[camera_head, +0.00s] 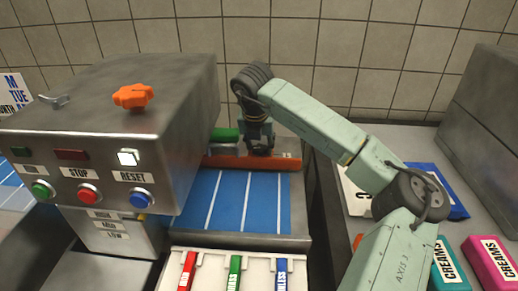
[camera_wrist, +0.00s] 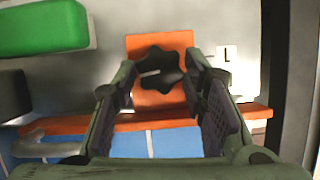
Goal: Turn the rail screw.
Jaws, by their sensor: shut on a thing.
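The rail screw shows in the wrist view as a dark, star-shaped knob (camera_wrist: 158,66) in front of an orange plate (camera_wrist: 160,44). My gripper (camera_wrist: 162,78) has its two fingers on either side of the knob, shut on it. The orange rail (camera_wrist: 242,113) runs across below the knob. In the head view my gripper (camera_head: 259,145) points down at the rail (camera_head: 228,162) at the back of the blue belt (camera_head: 228,205). The knob is hidden behind my gripper there.
A green block (camera_head: 225,134) is left of my gripper. The control box (camera_head: 180,95), with an orange knob (camera_head: 133,96) on top and several buttons, stands at the left. Coloured cartons (camera_head: 490,262) lie at the right. Labelled sticks lie in a white tray (camera_head: 210,270) in front.

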